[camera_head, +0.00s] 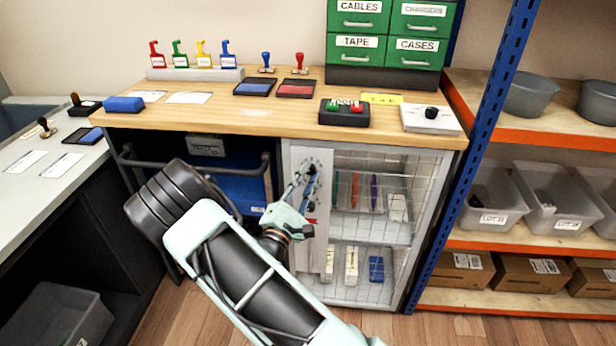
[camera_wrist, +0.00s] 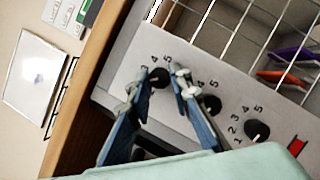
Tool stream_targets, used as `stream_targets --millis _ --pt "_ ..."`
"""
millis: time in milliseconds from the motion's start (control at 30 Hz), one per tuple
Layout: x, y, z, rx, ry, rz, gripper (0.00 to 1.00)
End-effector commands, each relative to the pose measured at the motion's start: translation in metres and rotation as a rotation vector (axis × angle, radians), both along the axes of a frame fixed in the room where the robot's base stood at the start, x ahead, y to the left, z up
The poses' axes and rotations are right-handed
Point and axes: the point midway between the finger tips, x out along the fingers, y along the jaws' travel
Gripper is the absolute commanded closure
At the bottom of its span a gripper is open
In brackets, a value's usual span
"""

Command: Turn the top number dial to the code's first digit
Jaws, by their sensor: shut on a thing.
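The grey lock panel on the cage under the bench shows in the wrist view with a column of black dials, numbers printed around each. The top dial (camera_wrist: 158,77), nearest the wooden bench edge, sits between the two fingers of my gripper (camera_wrist: 161,88), which is shut on it. The middle dial (camera_wrist: 211,104) is beside the right finger, and the bottom dial (camera_wrist: 256,131) is clear. The fingers hide part of the top dial's numbers and its pointer is not readable. In the head view my gripper (camera_head: 309,178) is at the panel's upper part.
A yellow note (camera_head: 383,98) with small digits, not surely readable, lies at the back of the bench (camera_head: 240,126). The wire cage (camera_head: 372,160) holds several phones on shelves. A red mark (camera_wrist: 298,147) is below the dials. A blue shelf post (camera_head: 450,150) stands to the right.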

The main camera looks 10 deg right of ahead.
Motion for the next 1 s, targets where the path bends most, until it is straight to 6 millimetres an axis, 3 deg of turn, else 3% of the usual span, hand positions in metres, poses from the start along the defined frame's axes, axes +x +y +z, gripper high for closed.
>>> stream_targets --millis 500,533,667,1000 --pt "0.0001 0.0003 -0.0003 0.02 -0.006 0.0 1.0" --pt "0.0001 0.0003 -0.0003 0.02 -0.006 0.0 0.78" --pt "0.0001 0.0003 -0.0001 0.02 -0.006 0.0 0.64" --pt "-0.0026 0.0025 -0.0011 0.019 -0.005 0.001 0.64"
